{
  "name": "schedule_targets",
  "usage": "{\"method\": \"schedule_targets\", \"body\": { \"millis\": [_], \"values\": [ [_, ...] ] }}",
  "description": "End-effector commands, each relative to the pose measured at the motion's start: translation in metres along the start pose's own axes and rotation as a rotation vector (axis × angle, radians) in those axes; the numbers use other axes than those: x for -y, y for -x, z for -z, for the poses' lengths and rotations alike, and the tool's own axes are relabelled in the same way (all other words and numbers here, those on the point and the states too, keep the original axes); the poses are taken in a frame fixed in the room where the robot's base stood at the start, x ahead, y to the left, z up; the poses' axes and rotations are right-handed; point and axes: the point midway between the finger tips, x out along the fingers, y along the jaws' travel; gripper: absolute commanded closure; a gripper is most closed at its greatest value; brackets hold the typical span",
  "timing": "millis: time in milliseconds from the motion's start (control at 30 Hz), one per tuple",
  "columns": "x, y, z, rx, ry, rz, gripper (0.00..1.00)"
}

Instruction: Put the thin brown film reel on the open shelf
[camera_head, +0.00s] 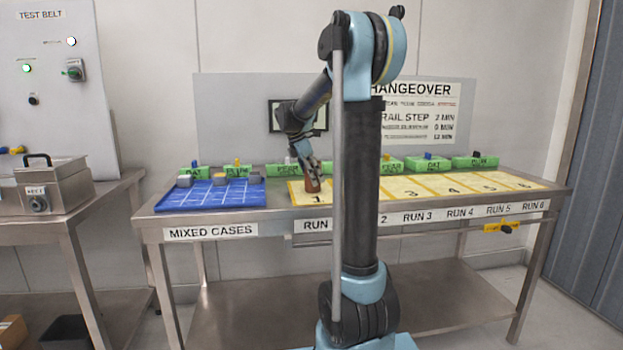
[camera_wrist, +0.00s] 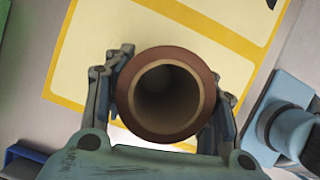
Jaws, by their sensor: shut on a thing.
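The brown film reel (camera_head: 313,186) is a hollow, upright brown roll with a paler inner ring. It is over the yellow pad of RUN 1, near the number 1; I cannot tell whether it touches the pad. My gripper (camera_head: 313,170) points down and is shut on it. In the wrist view, my gripper (camera_wrist: 168,92) has a finger on either side of the reel (camera_wrist: 164,135), whose open end faces the camera. An open lower shelf (camera_head: 260,318) runs under the long table and looks empty in its visible part; my column hides some of it.
A blue gridded tray (camera_head: 172,203) holding several grey pieces lies left of the yellow pads (camera_head: 441,186). Green labelled blocks (camera_head: 389,166) line the back of the table (camera_head: 152,214). A side table with a metal box (camera_head: 66,187) stands at left. Several pads at right look clear.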

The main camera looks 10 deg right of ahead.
Motion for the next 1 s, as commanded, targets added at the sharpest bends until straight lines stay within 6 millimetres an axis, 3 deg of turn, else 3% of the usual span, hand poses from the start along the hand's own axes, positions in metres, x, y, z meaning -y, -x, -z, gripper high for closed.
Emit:
{"method": "schedule_targets", "body": {
  "millis": [133,167,233,667,767,1000],
  "values": [
    [0.000,-0.002,0.001,0.000,0.000,0.000,0.77],
    [0.000,-0.001,0.001,0.000,0.000,0.000,0.41],
    [0.000,-0.001,0.001,0.000,0.000,0.000,0.28],
    [0.000,0.003,0.000,0.000,0.001,0.000,0.28],
    [0.000,0.013,0.001,0.000,0.002,-0.001,0.28],
    [0.000,0.058,0.001,0.000,0.003,-0.002,0.28]
  ]
}}
